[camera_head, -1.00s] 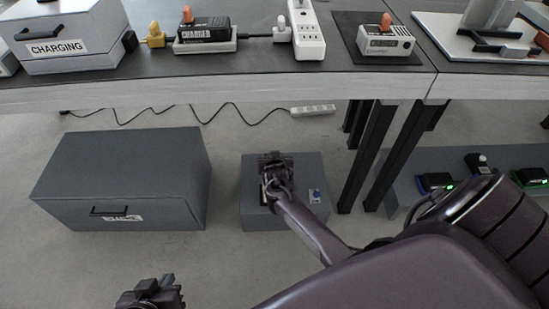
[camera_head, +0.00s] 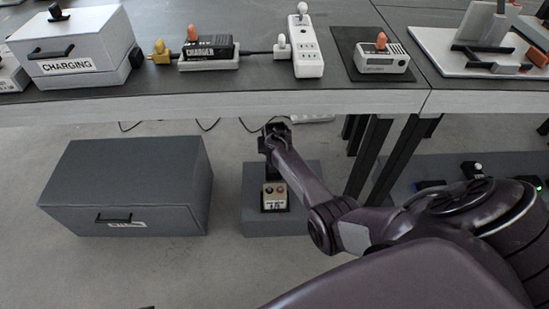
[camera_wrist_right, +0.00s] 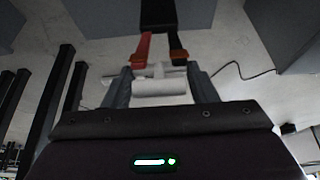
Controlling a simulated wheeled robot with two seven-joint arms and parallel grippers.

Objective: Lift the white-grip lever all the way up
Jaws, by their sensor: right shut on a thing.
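The white grip (camera_wrist_right: 160,87) of the lever is a short white cylinder between my right gripper's fingers in the wrist view. A red strip (camera_wrist_right: 143,48) and a dark strip with an orange-red end (camera_wrist_right: 178,48) run from beside it to a black block. In the head view my right gripper (camera_head: 276,131) is shut on the grip above the back of the low grey box (camera_head: 303,215). The grip is hidden there by the gripper and arm. A small panel (camera_head: 275,197) with round knobs shows on the box. My left gripper is out of view.
A grey drawer box (camera_head: 125,190) stands on the floor to the left. The table edge (camera_head: 200,107) is close behind my right gripper. Black table legs (camera_head: 372,155) stand to the right. Bare floor lies in front of the boxes.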

